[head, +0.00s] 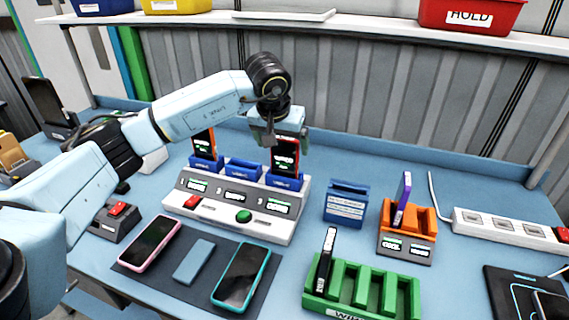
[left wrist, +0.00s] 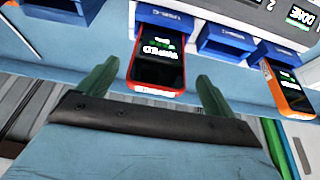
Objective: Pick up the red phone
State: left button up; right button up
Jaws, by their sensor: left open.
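The red phone (head: 285,158) stands upright in the right-hand blue slot of the white dock station (head: 238,218), its dark screen lit with text. In the left wrist view the red phone (left wrist: 158,62) lies between the two green fingers. My left gripper (head: 284,138) is open at the phone's top end, one finger to each side, with gaps showing; I see no grip on it. An orange phone (head: 204,143) stands in the left-hand slot, and it shows at the right of the left wrist view (left wrist: 287,92). The middle blue slot (head: 243,170) is empty. My right gripper is not in view.
A blue holder (head: 346,204), an orange stand (head: 408,222) with a purple phone, and a green rack (head: 362,290) with a dark phone stand to the right. Phones lie on a dark mat (head: 180,290) in front. A shelf (head: 380,38) with bins runs behind.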

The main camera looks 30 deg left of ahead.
pick_arm(q)
jog(key=x, duration=0.3)
jog(key=shift+w+d+f, duration=0.1)
jog(key=shift+w+f, duration=0.05)
jog(key=shift+f, duration=0.2)
jog(key=c, duration=1.2)
jog(key=shift+o, duration=0.2)
jog(key=shift+r, duration=0.1)
notch_tip(320, 180, up, 10)
